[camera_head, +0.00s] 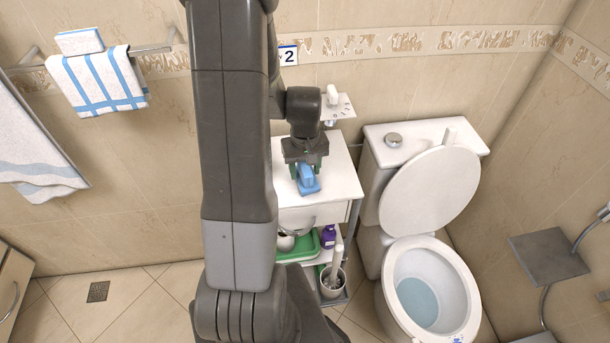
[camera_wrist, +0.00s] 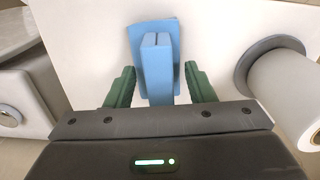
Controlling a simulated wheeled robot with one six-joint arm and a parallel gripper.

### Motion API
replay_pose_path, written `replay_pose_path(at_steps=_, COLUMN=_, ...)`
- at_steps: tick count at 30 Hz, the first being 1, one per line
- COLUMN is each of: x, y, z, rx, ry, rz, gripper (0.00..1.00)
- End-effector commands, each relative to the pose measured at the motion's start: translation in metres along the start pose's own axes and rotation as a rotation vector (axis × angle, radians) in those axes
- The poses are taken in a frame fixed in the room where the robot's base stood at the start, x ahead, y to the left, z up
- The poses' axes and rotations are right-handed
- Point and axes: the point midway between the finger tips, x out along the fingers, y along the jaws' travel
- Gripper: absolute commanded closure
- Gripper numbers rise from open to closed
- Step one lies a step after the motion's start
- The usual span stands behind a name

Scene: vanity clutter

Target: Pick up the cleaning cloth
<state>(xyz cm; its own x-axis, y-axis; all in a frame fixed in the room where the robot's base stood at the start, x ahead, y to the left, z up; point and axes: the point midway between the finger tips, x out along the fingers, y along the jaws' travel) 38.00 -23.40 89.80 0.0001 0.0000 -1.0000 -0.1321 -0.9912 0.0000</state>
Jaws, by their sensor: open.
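The blue cleaning cloth (camera_wrist: 156,70) lies on the white cabinet top in the wrist view, with a raised, narrow block-like fold pointing toward my gripper. My gripper (camera_wrist: 161,82) is open. Its two green fingers stand on either side of the raised fold, with a small gap visible on each side. In the head view the cloth (camera_head: 308,183) shows at the front part of the white top, just below my gripper (camera_head: 306,172). My gripper hides part of the cloth there.
The white cabinet top (camera_head: 345,178) is mostly bare around the cloth. A paper roll (camera_wrist: 285,88) on a grey holder is close to the right finger. A toilet (camera_head: 425,280) with raised lid stands to the right. Shelves below hold a purple bottle (camera_head: 328,237) and a brush holder (camera_head: 331,283).

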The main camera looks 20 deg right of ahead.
Motion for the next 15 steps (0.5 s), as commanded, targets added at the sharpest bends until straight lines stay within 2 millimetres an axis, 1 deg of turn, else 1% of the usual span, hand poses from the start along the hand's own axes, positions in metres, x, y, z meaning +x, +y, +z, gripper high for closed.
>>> replay_pose_path(at_steps=2, x=-0.0001, y=0.0000, z=0.0001, rx=0.000, ry=0.000, rz=0.000, gripper=0.53)
replay_pose_path(at_steps=3, x=-0.0002, y=0.0000, z=0.0000, rx=0.000, ry=0.000, rz=0.000, gripper=0.61)
replay_pose_path(at_steps=5, x=-0.0002, y=0.0000, z=0.0000, rx=0.000, ry=0.000, rz=0.000, gripper=0.72)
replay_pose_path(at_steps=6, x=-0.0002, y=0.0000, z=0.0000, rx=0.000, ry=0.000, rz=0.000, gripper=0.80)
replay_pose_path(at_steps=9, x=-0.0003, y=0.0000, z=0.0000, rx=0.000, ry=0.000, rz=0.000, gripper=0.99)
replay_pose_path(at_steps=15, x=-0.0005, y=0.0001, z=0.0000, rx=0.000, ry=0.000, rz=0.000, gripper=0.99)
